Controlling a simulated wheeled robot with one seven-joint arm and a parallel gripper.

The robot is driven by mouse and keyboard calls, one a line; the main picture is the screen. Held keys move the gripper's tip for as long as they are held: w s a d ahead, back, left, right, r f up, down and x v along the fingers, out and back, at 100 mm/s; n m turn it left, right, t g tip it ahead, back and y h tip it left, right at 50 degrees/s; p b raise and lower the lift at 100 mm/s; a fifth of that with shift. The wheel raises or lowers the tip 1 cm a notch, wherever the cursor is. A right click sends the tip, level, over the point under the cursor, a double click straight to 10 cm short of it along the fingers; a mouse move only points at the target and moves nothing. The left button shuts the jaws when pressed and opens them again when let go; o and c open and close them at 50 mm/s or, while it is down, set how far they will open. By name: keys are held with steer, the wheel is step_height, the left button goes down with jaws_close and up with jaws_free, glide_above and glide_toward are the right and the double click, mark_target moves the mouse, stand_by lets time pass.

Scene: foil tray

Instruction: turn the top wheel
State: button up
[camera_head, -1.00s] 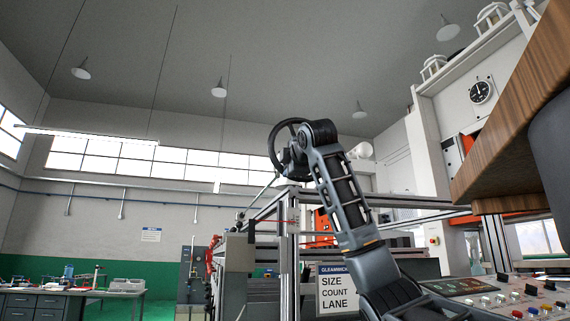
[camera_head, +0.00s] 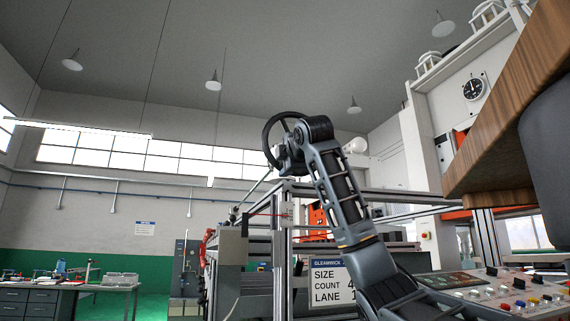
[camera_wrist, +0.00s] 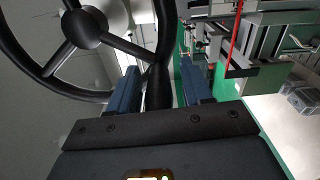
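The dark wheel (camera_head: 267,141) shows upright at the end of my arm in the head view, partly hidden by the arm's last links. In the wrist view its round hub (camera_wrist: 85,28) and spokes fill the upper left. The right part of its rim runs down between the two blue fingers of my gripper (camera_wrist: 160,78). Narrow gaps seem to show between the rim and each finger, so the fingers look open around the rim. In the head view the fingers are hidden behind my arm.
A metal frame (camera_head: 284,240) stands below and behind the wheel, with a sign (camera_head: 330,284) reading size, count, lane. A control panel (camera_head: 515,300) with buttons is at lower right. A wooden edge (camera_head: 500,120) juts in at right. A workbench (camera_head: 60,290) stands far left.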

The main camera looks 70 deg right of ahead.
steer(key=shift+s, duration=0.1)
steer(key=b+v, duration=0.2)
steer(key=v, duration=0.5)
steer(key=shift+s+a, duration=0.2)
steer(key=shift+a, duration=0.15)
